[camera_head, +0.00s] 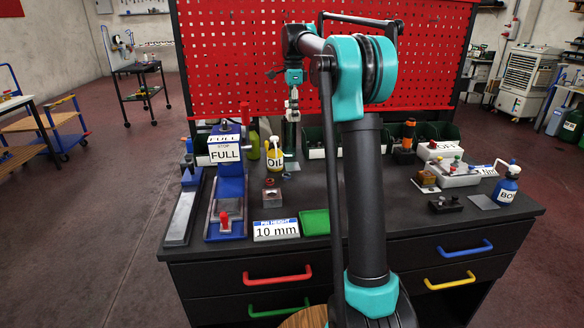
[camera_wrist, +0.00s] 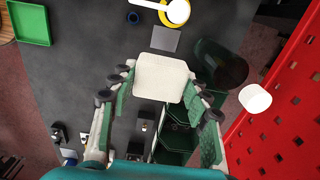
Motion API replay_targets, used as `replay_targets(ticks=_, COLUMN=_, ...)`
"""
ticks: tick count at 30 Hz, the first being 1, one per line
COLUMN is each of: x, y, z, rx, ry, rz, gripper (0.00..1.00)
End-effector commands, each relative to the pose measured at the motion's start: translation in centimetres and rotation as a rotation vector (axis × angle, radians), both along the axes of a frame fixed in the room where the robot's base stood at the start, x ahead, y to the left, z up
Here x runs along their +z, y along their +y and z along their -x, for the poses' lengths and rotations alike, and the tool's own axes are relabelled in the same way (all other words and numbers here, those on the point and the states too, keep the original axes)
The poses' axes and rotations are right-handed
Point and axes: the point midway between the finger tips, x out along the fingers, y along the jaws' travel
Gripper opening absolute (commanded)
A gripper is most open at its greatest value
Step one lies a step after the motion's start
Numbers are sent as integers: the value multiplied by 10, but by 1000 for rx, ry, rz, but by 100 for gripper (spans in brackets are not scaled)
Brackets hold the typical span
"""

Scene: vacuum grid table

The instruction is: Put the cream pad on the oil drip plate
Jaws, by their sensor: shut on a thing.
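My gripper (camera_wrist: 160,88) is shut on the cream pad (camera_wrist: 163,76), a pale rounded square between the two fingertips in the wrist view. In the head view my gripper (camera_head: 293,100) is raised above the back of the table, near the red pegboard. The oil drip plate (camera_wrist: 165,39) seems to be the flat grey square beside the yellow oil can (camera_wrist: 176,14). In the wrist view it shows just above the pad, apart from it. In the head view the can, labelled OIL (camera_head: 274,161), stands left of centre.
A green tray (camera_head: 315,222) lies at the front edge. A blue press (camera_head: 228,190) stands at left. Dark green bins (camera_wrist: 180,138) line the back below the pegboard (camera_wrist: 290,110). A blue bottle (camera_head: 507,186) stands at right beside another grey plate (camera_head: 482,202).

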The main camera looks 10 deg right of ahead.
Motion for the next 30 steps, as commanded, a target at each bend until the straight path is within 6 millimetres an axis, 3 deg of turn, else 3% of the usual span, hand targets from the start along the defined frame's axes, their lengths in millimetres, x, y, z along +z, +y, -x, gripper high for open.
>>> replay_targets(ticks=7, x=-14, y=-1, z=-15, rx=0, ry=0, rz=0, gripper=19)
replay_targets(ticks=21, x=-126, y=0, z=-14, rx=0, ry=0, rz=0, gripper=19)
replay_targets(ticks=25, x=-149, y=0, z=-14, rx=0, ry=0, rz=0, gripper=19)
replay_targets(ticks=30, x=-162, y=0, z=-14, rx=0, ry=0, rz=0, gripper=19)
